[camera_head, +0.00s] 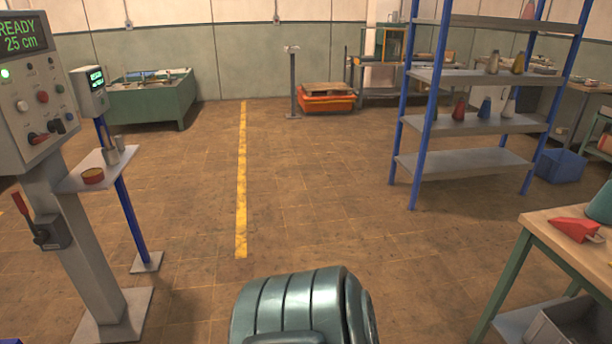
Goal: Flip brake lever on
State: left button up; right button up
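A lever with a red handle (20,204) sits on a dark grey box (53,232) on the control panel's post at the left. Its handle tilts up and to the left. No label that I can read marks it as the brake lever. Neither of my grippers is in view.
A small shelf (100,172) with cups juts out beside the post. A second screen (90,92) stands on a blue post (125,208). A workbench (550,225) is at the right, below a blue-framed shelf rack (470,124). The floor between, with a yellow line (241,180), is clear.

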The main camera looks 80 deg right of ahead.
aim_at(41, 237)
jog(key=z, duration=4.6)
jog(key=j+u, duration=0.1)
jog(key=u, duration=3.35)
jog(key=i+j, duration=0.4)
jog(key=i, duration=0.15)
jog(key=i+j+u, duration=0.15)
jog(key=i+j, duration=0.25)
jog(key=i, duration=0.15)
jog(key=i+j, duration=0.35)
jog(key=i, duration=0.2)
jog(key=u, duration=0.05)
